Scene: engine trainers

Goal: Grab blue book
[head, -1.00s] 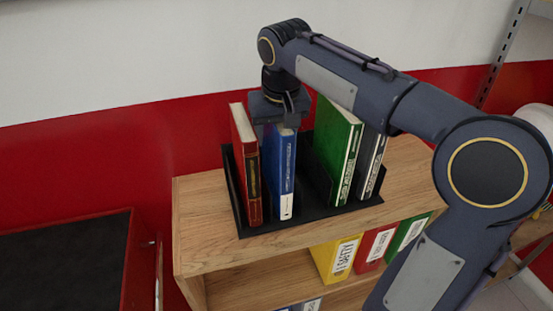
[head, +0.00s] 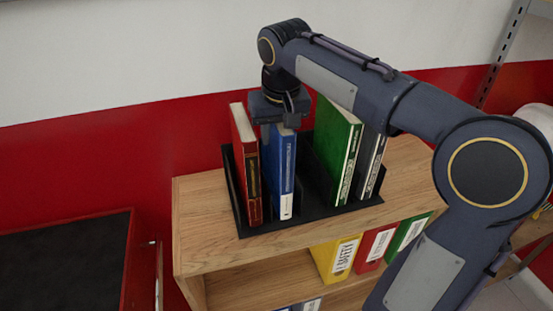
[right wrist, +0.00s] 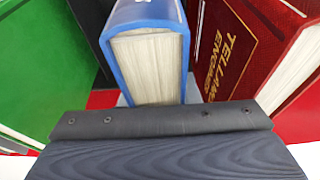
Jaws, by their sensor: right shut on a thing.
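The blue book (head: 284,176) stands upright in the black book rack (head: 312,212) on the wooden shelf, between a red book and a green book. My right gripper (head: 281,123) is at its top from above and is shut on it. The right wrist view shows the top end of the blue book (right wrist: 150,55) with its pale pages, right at the gripper body (right wrist: 165,125). The fingers are mostly hidden there. My left gripper is not in view.
A red book (head: 245,165) stands just left of the blue one. A green book (head: 338,150) and a dark book (head: 372,170) stand to the right. The wooden shelf (head: 195,225) has several binders below. A red wall is close behind.

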